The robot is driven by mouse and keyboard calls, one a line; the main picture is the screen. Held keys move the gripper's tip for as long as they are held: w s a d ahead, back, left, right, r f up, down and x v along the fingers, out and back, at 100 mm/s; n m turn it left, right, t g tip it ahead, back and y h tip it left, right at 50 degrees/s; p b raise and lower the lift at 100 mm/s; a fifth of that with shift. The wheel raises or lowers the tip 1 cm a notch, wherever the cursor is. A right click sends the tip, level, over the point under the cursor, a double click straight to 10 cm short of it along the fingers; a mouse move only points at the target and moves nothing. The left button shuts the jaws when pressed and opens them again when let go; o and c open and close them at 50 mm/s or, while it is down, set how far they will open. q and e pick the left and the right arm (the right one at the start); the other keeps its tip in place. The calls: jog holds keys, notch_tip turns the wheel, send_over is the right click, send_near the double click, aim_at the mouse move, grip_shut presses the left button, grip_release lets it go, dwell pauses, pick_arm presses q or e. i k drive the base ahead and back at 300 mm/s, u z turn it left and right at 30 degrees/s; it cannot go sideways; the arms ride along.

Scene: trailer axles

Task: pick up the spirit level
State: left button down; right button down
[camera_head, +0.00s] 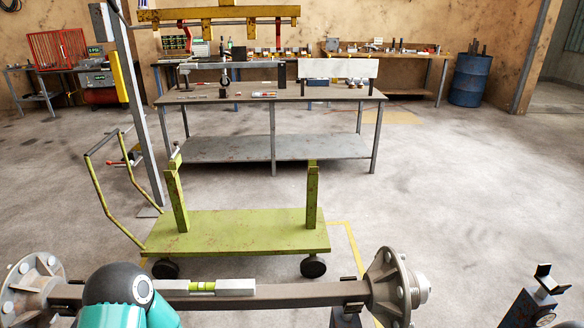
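The spirit level (235,286) is a pale silver bar with a yellow-green vial in its middle. It lies along the top of the rusty trailer axle (320,293) at the bottom of the head view. Part of my arm (118,287), dark grey and teal, stands in front of the axle just left of the level and may cover its left end. Neither of my grippers shows, so I cannot tell how they stand.
Hub flanges (388,288) sit at both axle ends. A green cart (240,233) with two posts stands just beyond. A metal workbench (275,147) is farther back, with a blue barrel (470,80) at the back right.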

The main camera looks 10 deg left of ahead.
aim_at(230, 287)
jog(key=z, duration=1.4)
jog(key=i, duration=0.15)
jog(key=u, duration=2.9)
jog(key=i, duration=0.15)
jog(key=u, duration=0.95)
jog(key=k, duration=0.7)
jog(key=z, duration=0.4)
jog(key=i, duration=0.95)
jog(key=u, duration=0.05)
